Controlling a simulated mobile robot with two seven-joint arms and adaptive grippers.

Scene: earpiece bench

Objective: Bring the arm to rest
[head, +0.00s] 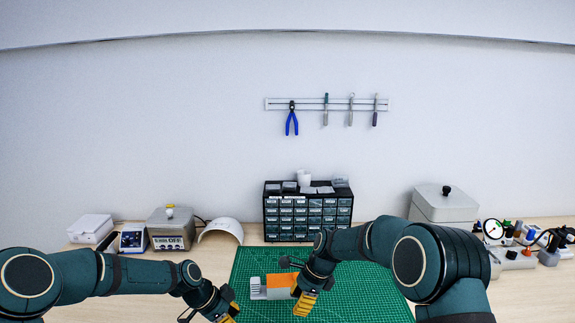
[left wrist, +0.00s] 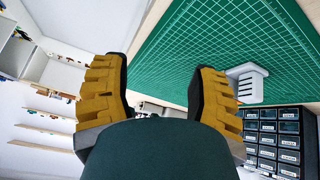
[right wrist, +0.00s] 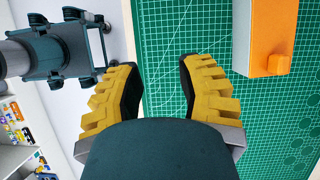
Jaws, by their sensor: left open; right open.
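My right gripper (head: 305,301) is open and empty over the green mat, just in front of the orange and grey block. In the right wrist view its yellow fingers (right wrist: 157,85) stand apart with only mat and table edge between them.
A green cutting mat (head: 245,310) bears an orange and grey block (head: 279,281) with a white slotted piece (head: 258,290) at its left. Behind stands a black drawer cabinet (head: 308,215). Small devices (head: 170,228) line the back left, and a grey box (head: 444,203) the back right.

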